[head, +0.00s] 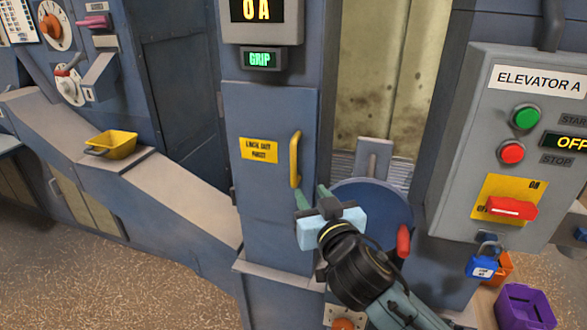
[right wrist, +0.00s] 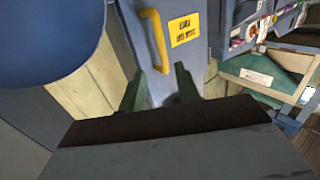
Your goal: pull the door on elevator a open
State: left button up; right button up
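The elevator A door (head: 262,200) is a blue-grey panel that looks shut in the head view. It has a yellow label (head: 258,150) and a vertical yellow handle (head: 295,160) at its right edge. My right gripper (head: 313,196) is just below and right of the handle, its two green fingers apart and empty. In the right wrist view, the handle (right wrist: 155,38) lies beyond the open fingertips (right wrist: 160,75), with the label (right wrist: 184,29) beside it. The handle is not between the fingers. My left gripper is not in view.
The grey ELEVATOR A control box (head: 525,140) stands at right, with a blue padlock (head: 482,262) below it. A blue round wheel (head: 385,205) with a red handle (head: 403,241) is right of the door. A yellow scoop (head: 110,144) rests on the left ledge. A purple bin (head: 525,306) is at lower right.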

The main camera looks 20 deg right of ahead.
aim_at(294, 162)
jog(key=w, duration=0.4)
jog(key=w+r, duration=0.1)
jog(key=w, duration=0.8)
jog(key=shift+r, duration=0.15)
grip_shut()
